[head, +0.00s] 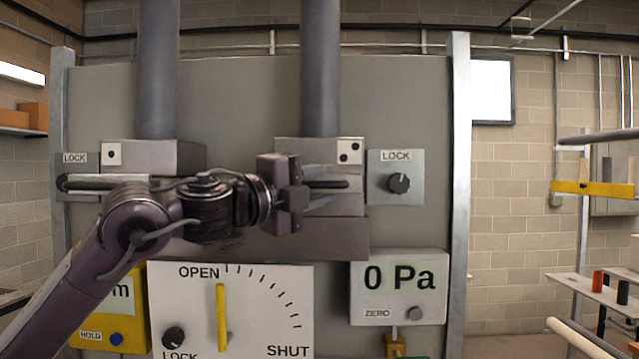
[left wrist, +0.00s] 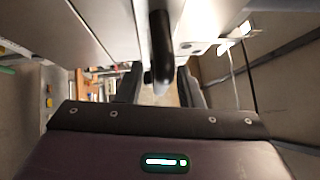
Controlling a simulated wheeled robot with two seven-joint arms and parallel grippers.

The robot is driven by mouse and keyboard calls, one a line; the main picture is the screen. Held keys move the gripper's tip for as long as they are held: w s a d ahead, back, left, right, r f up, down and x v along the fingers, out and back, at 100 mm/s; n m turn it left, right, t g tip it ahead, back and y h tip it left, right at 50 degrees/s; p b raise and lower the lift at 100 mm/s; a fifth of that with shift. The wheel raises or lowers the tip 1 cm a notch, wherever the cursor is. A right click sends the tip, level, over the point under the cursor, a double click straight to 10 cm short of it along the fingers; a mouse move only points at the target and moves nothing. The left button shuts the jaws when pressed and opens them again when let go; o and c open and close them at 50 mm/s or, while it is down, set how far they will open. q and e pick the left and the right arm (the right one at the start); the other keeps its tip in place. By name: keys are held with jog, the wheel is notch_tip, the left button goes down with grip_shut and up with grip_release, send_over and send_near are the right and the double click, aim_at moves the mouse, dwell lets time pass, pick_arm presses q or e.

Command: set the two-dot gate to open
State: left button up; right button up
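The two-dot gate (head: 349,151) is a grey housing on the right-hand pipe, marked with two black dots. Its dark bar handle (head: 340,184) sticks out below the dots. My left gripper (head: 318,187) is in front of this gate, pointing right, with its fingers about the handle's height. In the left wrist view, the fingers (left wrist: 160,88) are apart, and a black bar (left wrist: 161,45) shows between them, not visibly clamped. Part of the gate is hidden behind the gripper. A LOCK plate with a black knob (head: 399,183) is right of the gate. My right gripper is not in view.
A one-dot gate (head: 112,153) with its own handle is on the left pipe, partly behind my arm. Below are an OPEN–SHUT dial (head: 262,325) with a yellow pointer near OPEN, a yellow meter (head: 133,328) and a 0 Pa display (head: 398,291). A shelf (head: 590,291) is at right.

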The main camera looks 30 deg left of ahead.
pick_arm(q)
grip_shut()
jog(key=s+d, duration=0.1)
jog(key=s, duration=0.1)
jog(key=s+d, duration=0.1)
jog(key=s, duration=0.1)
jog(key=s+d, duration=0.1)
jog(key=s, duration=0.1)
jog(key=shift+d+b, duration=0.35)
jog(key=shift+o, duration=0.4)
grip_release()
jog(key=shift+w+a, duration=0.1)
jog(key=shift+w, duration=0.1)
jog(key=b+v, duration=0.3)
jog(key=v, duration=0.4)
jog(key=shift+s+b, duration=0.3)
jog(key=shift+s, duration=0.05)
